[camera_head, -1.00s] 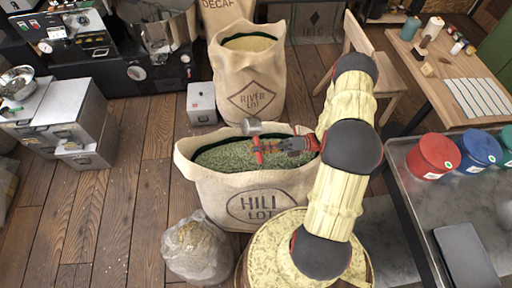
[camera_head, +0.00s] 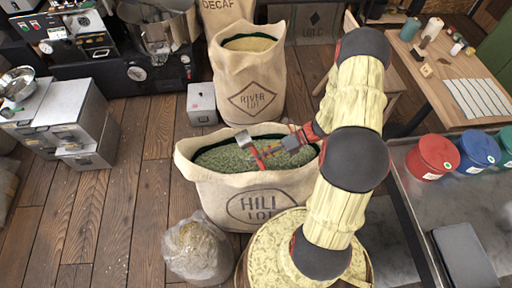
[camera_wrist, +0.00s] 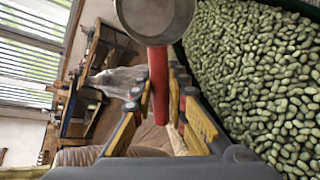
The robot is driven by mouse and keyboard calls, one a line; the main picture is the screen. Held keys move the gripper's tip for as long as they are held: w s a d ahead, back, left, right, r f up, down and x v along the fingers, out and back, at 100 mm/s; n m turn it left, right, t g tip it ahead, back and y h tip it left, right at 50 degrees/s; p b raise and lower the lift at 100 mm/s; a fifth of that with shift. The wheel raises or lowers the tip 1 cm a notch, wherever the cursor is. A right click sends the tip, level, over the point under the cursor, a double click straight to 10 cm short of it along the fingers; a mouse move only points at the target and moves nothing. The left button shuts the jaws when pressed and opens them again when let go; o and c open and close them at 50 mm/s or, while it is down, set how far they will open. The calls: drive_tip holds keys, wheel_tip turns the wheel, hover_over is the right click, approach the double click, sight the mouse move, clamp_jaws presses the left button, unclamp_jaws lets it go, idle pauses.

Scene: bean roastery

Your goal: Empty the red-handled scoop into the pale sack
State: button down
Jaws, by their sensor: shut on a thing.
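My gripper (camera_head: 268,152) is shut on the red handle (camera_wrist: 158,90) of the scoop, which stands between the fingers in the wrist view. The scoop's grey metal bowl (camera_head: 243,138) is over the open mouth of the pale HILL LOT sack (camera_head: 210,192). The bowl also shows at the top of the wrist view (camera_wrist: 155,20), cut off by the edge. I cannot tell whether beans are in it. Green beans (camera_wrist: 255,80) fill the sack to near its rim and lie beside the gripper.
A pale RIVER LOT sack (camera_head: 232,90) with tan contents stands behind. A clear bag (camera_head: 196,250) stands in front on the floor, and a grey box (camera_head: 202,103) behind at left. At right, a metal table (camera_head: 408,170) bears red (camera_head: 433,157) and blue (camera_head: 478,152) containers.

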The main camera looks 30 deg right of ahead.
drive_tip(key=shift+a+h, duration=0.45)
drive_tip(key=shift+h, duration=0.25)
drive_tip(key=shift+g+h, duration=0.3)
drive_tip(key=shift+h, duration=0.3)
drive_tip(key=h+p, duration=0.2)
drive_tip(key=p, duration=0.1)
drive_tip(key=shift+d+r, duration=0.15)
drive_tip(key=shift+r, duration=0.05)
drive_tip(key=shift+f+g+h, duration=0.3)
drive_tip(key=shift+f+h, duration=0.4)
drive_tip(key=shift+f, duration=0.2)
drive_tip(key=a+r+g+h+p, duration=0.1)
drive_tip(key=a+h+p, duration=0.5)
drive_tip(key=p, duration=0.7)
drive_tip(key=w+h, duration=0.1)
drive_tip(key=h, duration=0.1)
drive_tip(key=shift+r+n+h, duration=0.2)
drive_tip(key=shift+n+h, duration=0.2)
drive_tip(key=shift+a+f+p, duration=0.1)
drive_tip(key=shift+f+p, duration=0.05)
drive_tip(key=shift+p, duration=0.15)
